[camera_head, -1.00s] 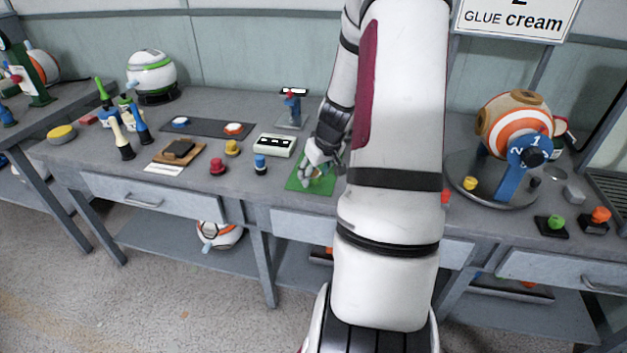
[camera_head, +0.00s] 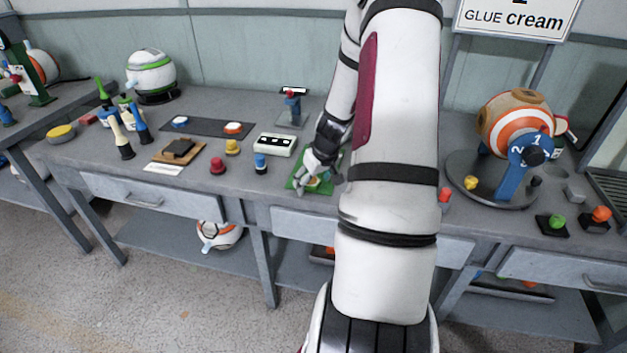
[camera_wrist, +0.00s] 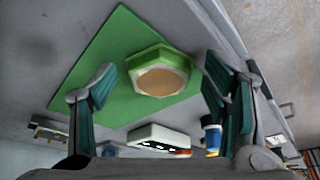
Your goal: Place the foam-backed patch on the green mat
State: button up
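The green mat (camera_head: 322,189) lies near the front edge of the bench. In the wrist view it is a flat green sheet (camera_wrist: 112,45). A hexagonal patch (camera_wrist: 162,80), with a green body, pale rim and round tan face, rests on the mat in that view. My gripper (camera_wrist: 158,78) is open, with its two teal-padded fingers on either side of the patch. The right fingertip is very close to the patch edge; I cannot tell if it touches. In the head view my gripper (camera_head: 319,182) is low over the mat and partly hides the patch.
A white box with black slots (camera_head: 275,145) and a blue-capped cylinder (camera_head: 260,163) stand left of the mat. A blue press-like stand (camera_head: 292,106) is behind it. A red knob (camera_head: 218,164) and a yellow knob (camera_head: 232,147) stand farther left.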

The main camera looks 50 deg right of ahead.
jog(key=shift+r, duration=0.25)
jog(key=p+v, duration=0.1)
jog(key=v, duration=1)
jog(key=a+r+n, duration=0.1)
jog(key=a+r, duration=0.3)
jog(key=a, duration=0.4)
jog(key=a+r+n+y, duration=0.1)
jog(key=a+r, duration=0.4)
jog(key=a, duration=0.2)
jog(key=a+r+n, duration=0.1)
jog(key=a+r, duration=0.3)
jog(key=a, duration=0.4)
jog(key=s+a+r+n, duration=0.1)
jog(key=s+a+r, duration=0.3)
jog(key=s+a, duration=0.9)
jog(key=shift+s+n+g+y, duration=0.3)
jog(key=shift+s+y, duration=0.1)
jog(key=shift+s, duration=0.1)
jog(key=shift+a, duration=0.1)
